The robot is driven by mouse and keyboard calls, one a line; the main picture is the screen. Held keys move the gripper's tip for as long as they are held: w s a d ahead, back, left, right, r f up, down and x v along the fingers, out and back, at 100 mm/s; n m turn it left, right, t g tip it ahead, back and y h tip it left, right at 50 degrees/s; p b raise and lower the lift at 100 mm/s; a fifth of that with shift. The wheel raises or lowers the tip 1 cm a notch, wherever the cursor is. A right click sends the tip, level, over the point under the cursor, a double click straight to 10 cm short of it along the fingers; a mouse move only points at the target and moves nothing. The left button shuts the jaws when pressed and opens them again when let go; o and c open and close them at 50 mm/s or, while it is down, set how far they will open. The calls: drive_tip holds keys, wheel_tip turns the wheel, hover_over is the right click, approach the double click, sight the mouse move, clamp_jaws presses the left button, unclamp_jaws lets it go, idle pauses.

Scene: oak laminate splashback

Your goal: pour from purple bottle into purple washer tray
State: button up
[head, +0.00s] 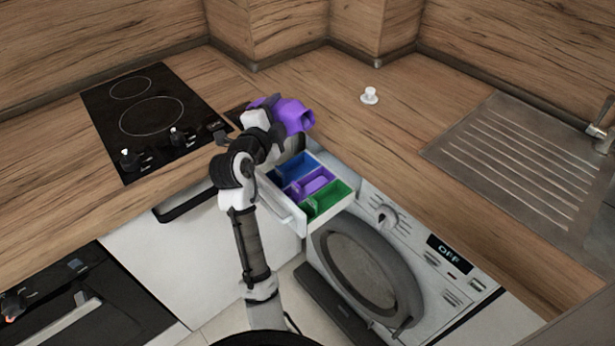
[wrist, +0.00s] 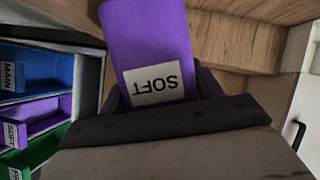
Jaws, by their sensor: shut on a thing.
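The purple bottle (head: 293,114) is held tilted, nearly on its side, above the back of the open washer drawer. In the wrist view the bottle (wrist: 145,45) carries a white SOFT label that reads upside down. My gripper (head: 268,119) is shut on it; the fingers are partly hidden behind the wrist housing in the wrist view. The purple washer tray (head: 296,191) is the middle compartment of the drawer, between a blue one and a green one. In the wrist view the purple tray (wrist: 36,116), also labelled SOFT, lies left of the bottle. No liquid stream is visible.
The blue compartment (head: 294,166) and green compartment (head: 334,200) flank the purple one. A small white cap-like piece (head: 369,96) stands on the wooden counter. A black hob (head: 150,115) is at the left, a metal sink drainer (head: 515,160) at the right. The washer door (head: 365,265) is below.

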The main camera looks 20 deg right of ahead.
drive_tip(key=shift+f+b, duration=0.2)
drive_tip(key=shift+b, duration=0.25)
idle(0.3)
drive_tip(key=shift+m+b, duration=0.4)
drive_tip(key=shift+b, duration=0.15)
idle(0.7)
